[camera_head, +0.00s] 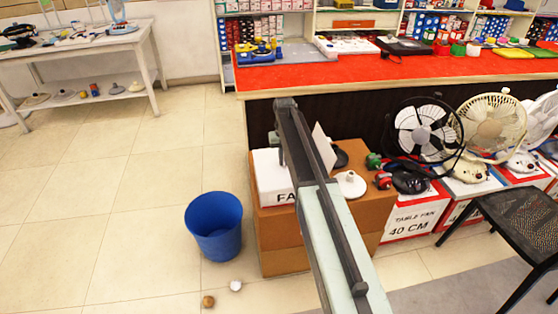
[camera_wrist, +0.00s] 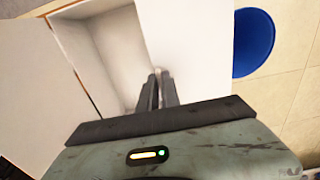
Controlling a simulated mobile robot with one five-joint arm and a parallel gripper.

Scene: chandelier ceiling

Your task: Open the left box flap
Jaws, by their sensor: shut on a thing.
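A white box (camera_head: 272,180) with lettering stands on a brown cardboard box, partly hidden behind my arm. In the wrist view its hollow inside (camera_wrist: 112,45) shows, so it is at least partly open. One flap (camera_head: 323,147) stands raised on its right in the head view; it lies at the left of the wrist view. The left box flap (camera_wrist: 190,45) is the white panel on the bucket side, right in the wrist view. My gripper (camera_wrist: 158,82) is shut on this flap at its edge beside the opening. In the head view the fingertips are hard to make out.
A blue bucket (camera_head: 214,226) stands on the floor left of the boxes and shows in the wrist view (camera_wrist: 253,42). A white lamp-like base (camera_head: 351,184) sits on the brown box (camera_head: 285,262). Fans stand at right. The floor at left is mostly clear.

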